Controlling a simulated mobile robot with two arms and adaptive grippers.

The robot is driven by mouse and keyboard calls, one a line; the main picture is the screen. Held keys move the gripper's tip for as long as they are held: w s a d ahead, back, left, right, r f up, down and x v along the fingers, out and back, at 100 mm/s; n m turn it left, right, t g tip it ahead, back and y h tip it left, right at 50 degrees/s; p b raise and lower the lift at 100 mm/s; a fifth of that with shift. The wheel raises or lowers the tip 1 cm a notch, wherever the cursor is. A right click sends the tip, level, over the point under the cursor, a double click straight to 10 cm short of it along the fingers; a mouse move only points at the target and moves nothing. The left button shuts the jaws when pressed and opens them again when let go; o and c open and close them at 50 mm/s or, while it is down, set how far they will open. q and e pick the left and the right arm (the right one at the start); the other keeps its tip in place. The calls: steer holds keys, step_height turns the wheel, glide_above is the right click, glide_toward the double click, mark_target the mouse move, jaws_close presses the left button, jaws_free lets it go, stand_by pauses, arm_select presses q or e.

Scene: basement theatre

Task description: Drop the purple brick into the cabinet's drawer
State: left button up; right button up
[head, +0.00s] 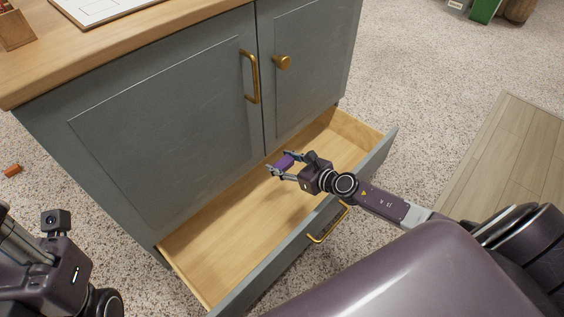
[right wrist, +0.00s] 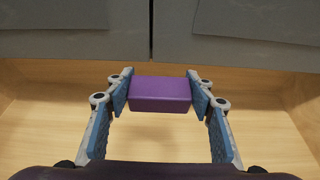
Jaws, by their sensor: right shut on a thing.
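The purple brick (head: 285,161) is held between the fingers of my right gripper (head: 280,168). In the right wrist view the brick (right wrist: 160,94) sits squarely between both finger pads. My right gripper is shut on it, above the open drawer (head: 238,229) of the grey cabinet (head: 165,130). The drawer's pale wooden floor shows empty in the head view, and it lies behind the brick in the right wrist view (right wrist: 50,121). The gap between brick and drawer floor is hard to judge. My left arm shows at the lower left; its fingertips are out of view.
The cabinet's wooden top (head: 140,43) holds a white board (head: 100,8) and a small wooden item (head: 14,30). Brass handles stick out from the doors and drawer front. An orange-brown piece (head: 12,170) lies on the carpet at left.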

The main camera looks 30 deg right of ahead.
steer(key=o, duration=1.1)
steer(key=shift+v, duration=6.05)
steer(key=shift+f, duration=0.1)
